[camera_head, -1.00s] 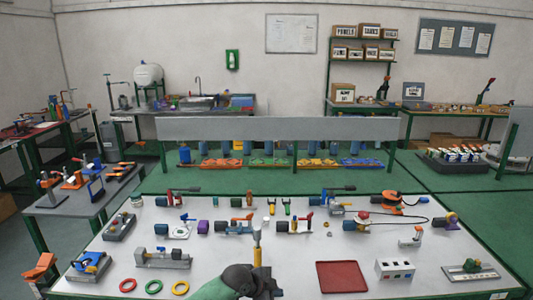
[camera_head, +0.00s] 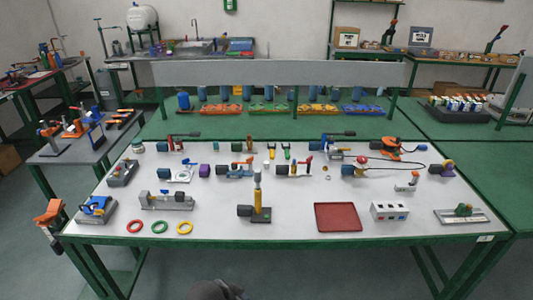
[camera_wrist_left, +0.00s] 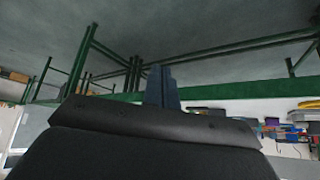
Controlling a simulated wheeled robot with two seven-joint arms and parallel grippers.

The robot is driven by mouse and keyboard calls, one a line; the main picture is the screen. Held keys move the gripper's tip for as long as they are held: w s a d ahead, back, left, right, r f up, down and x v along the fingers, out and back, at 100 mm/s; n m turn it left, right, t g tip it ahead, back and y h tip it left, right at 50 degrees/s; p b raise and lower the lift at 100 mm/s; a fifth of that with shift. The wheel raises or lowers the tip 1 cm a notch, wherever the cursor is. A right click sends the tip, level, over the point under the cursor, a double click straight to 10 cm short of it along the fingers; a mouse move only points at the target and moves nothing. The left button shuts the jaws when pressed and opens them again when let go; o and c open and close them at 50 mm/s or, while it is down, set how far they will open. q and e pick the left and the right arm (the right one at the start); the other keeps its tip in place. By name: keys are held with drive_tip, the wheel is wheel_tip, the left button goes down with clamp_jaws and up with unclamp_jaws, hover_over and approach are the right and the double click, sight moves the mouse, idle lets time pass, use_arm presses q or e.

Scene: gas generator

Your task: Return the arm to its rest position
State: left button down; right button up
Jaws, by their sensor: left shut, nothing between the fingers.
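In the head view, a dark grey part of my arm (camera_head: 215,290) shows at the bottom edge, below the front edge of the white-topped table (camera_head: 285,220). The gripper fingers cannot be made out there. In the left wrist view, my left gripper (camera_wrist_left: 161,88) has its fingers together with nothing between them. It is clear of the table, with green table legs and grey floor beyond it. My right arm and gripper are not in view.
A black stand with a yellow upright tool (camera_head: 258,205) stands near the table's front. A red tray (camera_head: 338,217), a white socket box (camera_head: 390,212) and coloured rings (camera_head: 160,227) lie along the front. Grey floor (camera_head: 330,270) is open before the table.

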use_arm(q)
drive_tip(key=s+a+n+g+y, duration=0.2)
drive_tip(key=s+a+n+y, duration=0.35)
drive_tip(key=s+a, duration=1.05)
drive_tip(key=w+d+f+n+h, duration=0.1)
drive_tip(key=d+f+h, duration=0.15)
drive_tip(key=f, duration=2.35)
drive_tip(key=s+f, duration=0.4)
drive_tip(key=f, duration=0.7)
drive_tip(key=s+f+g+y, duration=0.1)
drive_tip(key=s+f, duration=0.3)
drive_tip(key=f, duration=0.8)
drive_tip(key=shift+d+f+g, duration=0.25)
drive_tip(key=shift+d+g, duration=0.05)
drive_tip(key=shift+d, duration=0.15)
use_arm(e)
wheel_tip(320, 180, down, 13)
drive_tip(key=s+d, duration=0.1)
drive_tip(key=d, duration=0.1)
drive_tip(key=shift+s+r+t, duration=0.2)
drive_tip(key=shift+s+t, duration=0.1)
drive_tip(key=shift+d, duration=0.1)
